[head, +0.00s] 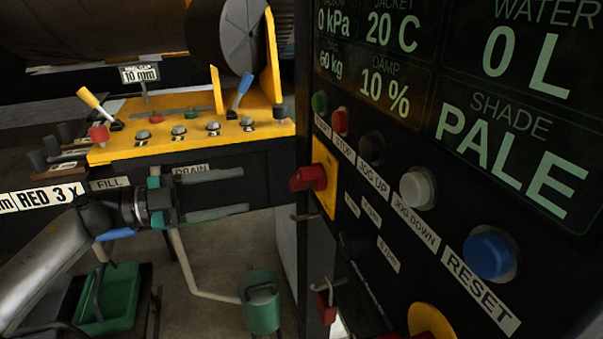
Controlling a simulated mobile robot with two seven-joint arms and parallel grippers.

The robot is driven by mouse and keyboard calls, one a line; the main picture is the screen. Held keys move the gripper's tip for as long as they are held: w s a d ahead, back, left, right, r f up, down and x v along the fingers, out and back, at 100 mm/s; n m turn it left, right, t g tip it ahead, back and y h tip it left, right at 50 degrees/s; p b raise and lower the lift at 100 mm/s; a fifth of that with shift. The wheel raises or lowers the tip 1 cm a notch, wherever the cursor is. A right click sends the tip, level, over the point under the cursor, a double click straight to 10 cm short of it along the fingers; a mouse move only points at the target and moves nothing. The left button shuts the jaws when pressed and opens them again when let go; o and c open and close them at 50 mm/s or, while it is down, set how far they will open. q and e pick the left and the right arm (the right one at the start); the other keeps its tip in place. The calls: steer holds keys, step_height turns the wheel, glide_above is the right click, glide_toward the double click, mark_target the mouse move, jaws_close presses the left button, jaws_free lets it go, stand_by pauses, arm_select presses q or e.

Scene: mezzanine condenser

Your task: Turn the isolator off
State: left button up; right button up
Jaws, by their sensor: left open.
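The isolator is a red rotary handle (310,178) on a yellow plate (326,176), on the left edge of the dark control panel (405,165). The handle sticks out to the left of its plate, and its exact switch position is hard to read. My left gripper (244,191) comes in from the left, with its two grey fingers spread one above the other. It is open and empty, and its fingertips are a short way left of the red handle, apart from it in the picture. My right gripper is not in view.
The panel also carries a white button (418,188), a blue reset button (489,254) and a yellow disc (432,321) low down. A yellow lever console (190,130) stands behind my left gripper. A green can (262,302) and a green tray (107,300) are below.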

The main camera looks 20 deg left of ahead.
mark_target(295, 180)
arm_select(q)
steer(key=p+x, duration=0.2)
steer(key=x, duration=1)
steer(key=shift+w+d, duration=0.25)
jaws_close()
